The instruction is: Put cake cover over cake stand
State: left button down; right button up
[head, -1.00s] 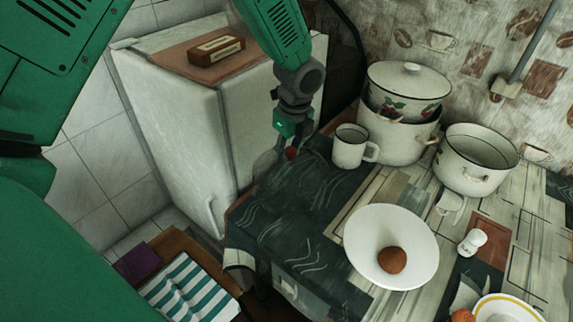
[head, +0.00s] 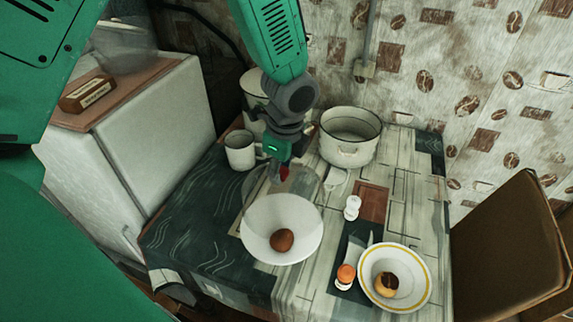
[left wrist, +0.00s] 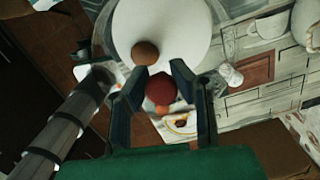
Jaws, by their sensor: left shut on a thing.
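My left gripper (head: 283,172) is above the table, by the back edge of the wide white dish-shaped cake stand (head: 258,242). It is shut on the red knob of the cake cover (left wrist: 160,88). The cover (head: 300,183) is clear, so its outline is faint; it hangs below the gripper and overlaps the stand's back rim in the head view. I cannot tell whether they touch. A round brown cake (head: 282,240) lies on the stand. In the left wrist view the stand (left wrist: 175,30) is beyond the fingers. My right gripper is not in view.
A white mug (head: 240,150) and a white pot (head: 350,140) stand behind. A white shaker (head: 352,207), an egg in a cup (head: 345,275) and a yellow-rimmed plate (head: 421,293) are to the right. The table's left part (head: 195,215) is clear.

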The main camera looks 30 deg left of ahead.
aim_at(281, 184)
pick_arm(q)
jog(key=shift+a+f, duration=0.2)
jog(key=shift+a, duration=0.65)
jog(key=shift+p, duration=0.3)
jog(key=shift+d, duration=0.2)
jog(key=f, duration=0.1)
jog(key=d+f+b, duration=0.1)
jog(key=shift+d+f, duration=0.2)
jog(key=shift+f, duration=0.1)
jog(key=shift+d+f+b, duration=0.1)
jog(key=shift+f+b, duration=0.3)
jog(key=f, duration=0.1)
jog(key=a+f+b, duration=0.1)
jog(key=f, duration=0.3)
jog(key=shift+a+b, duration=0.25)
jog(key=shift+b, duration=0.05)
jog(key=c, duration=1.3)
grip_release()
jog(key=shift+d, duration=0.1)
jog(key=shift+s+d, duration=0.1)
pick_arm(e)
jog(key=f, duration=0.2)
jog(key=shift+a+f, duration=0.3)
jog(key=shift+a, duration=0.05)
